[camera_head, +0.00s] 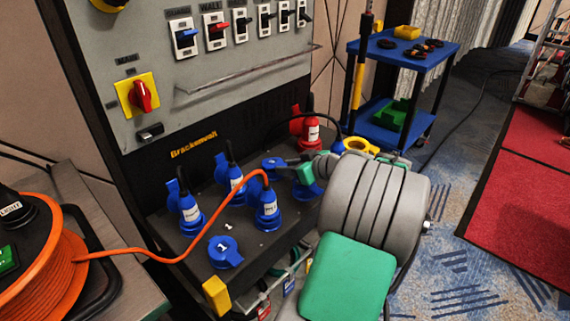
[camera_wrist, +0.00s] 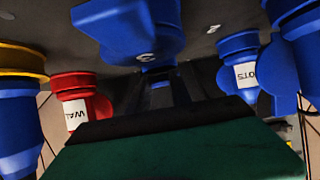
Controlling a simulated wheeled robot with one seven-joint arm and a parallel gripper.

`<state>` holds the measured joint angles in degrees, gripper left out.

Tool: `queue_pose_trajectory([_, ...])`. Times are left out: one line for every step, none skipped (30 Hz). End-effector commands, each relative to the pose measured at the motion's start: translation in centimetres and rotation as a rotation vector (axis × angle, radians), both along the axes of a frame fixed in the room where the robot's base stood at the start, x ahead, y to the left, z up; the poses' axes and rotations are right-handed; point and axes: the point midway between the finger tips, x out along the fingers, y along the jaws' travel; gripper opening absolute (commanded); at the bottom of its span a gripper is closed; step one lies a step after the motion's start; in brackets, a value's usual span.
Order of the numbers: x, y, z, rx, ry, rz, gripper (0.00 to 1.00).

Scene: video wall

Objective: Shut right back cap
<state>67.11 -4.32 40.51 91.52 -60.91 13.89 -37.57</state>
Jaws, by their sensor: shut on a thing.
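A blue cap marked 3 (camera_wrist: 140,32) fills the top of the wrist view. In the head view a blue cap (camera_head: 272,162) is at the back of the black socket ledge (camera_head: 215,205), right of the middle. My gripper (camera_head: 287,163) reaches in from the right at its edge. In the wrist view the dark fingers of my gripper (camera_wrist: 160,92) meet the cap's underside and are close together on it. Whether the cap lies fully flat on its socket cannot be told. Another blue part (camera_head: 306,188) is partly hidden behind my gripper.
Blue plugs (camera_head: 187,207) (camera_head: 233,175) stand left of the cap. An orange-cabled plug (camera_head: 267,208) stands in front of it. A red plug (camera_head: 312,132) and a yellow ring (camera_head: 360,146) are behind. A cap marked 1 (camera_head: 224,251) is at the front.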

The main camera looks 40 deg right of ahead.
Motion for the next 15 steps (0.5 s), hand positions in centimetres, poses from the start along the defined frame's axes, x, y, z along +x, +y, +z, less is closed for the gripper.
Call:
queue_pose_trajectory([-0.2,0.0,-1.1,0.007,0.010,-0.002,0.00])
queue_pose_trajectory([-0.3,0.0,-1.3,0.007,0.010,-0.002,0.00])
queue_pose_trajectory([-0.3,0.0,-1.5,0.007,0.010,-0.002,0.00])
queue_pose_trajectory([-0.3,0.0,-1.7,0.007,0.010,-0.002,0.00])
queue_pose_trajectory([-0.4,0.0,-1.8,0.007,0.010,-0.002,0.00])
queue_pose_trajectory([-0.4,0.0,-2.0,0.006,0.010,-0.002,0.00])
queue_pose_trajectory([-0.4,0.0,-2.1,0.007,0.010,-0.002,0.00])
queue_pose_trajectory([-0.4,0.0,-2.2,0.007,0.011,-0.002,0.00])
queue_pose_trajectory([-0.4,0.0,-2.3,0.007,0.011,-0.002,0.00])
queue_pose_trajectory([-0.5,0.0,-2.4,0.007,0.011,-0.002,0.00])
queue_pose_trajectory([-0.5,0.0,-2.5,0.007,0.011,-0.001,0.00])
queue_pose_trajectory([-0.5,0.0,-2.5,0.007,0.011,-0.001,0.00])
queue_pose_trajectory([-0.5,0.0,-2.6,0.007,0.011,-0.001,0.00])
queue_pose_trajectory([-0.5,0.0,-2.6,0.007,0.011,-0.001,0.00])
queue_pose_trajectory([-0.5,0.0,-2.6,0.007,0.011,-0.001,0.00])
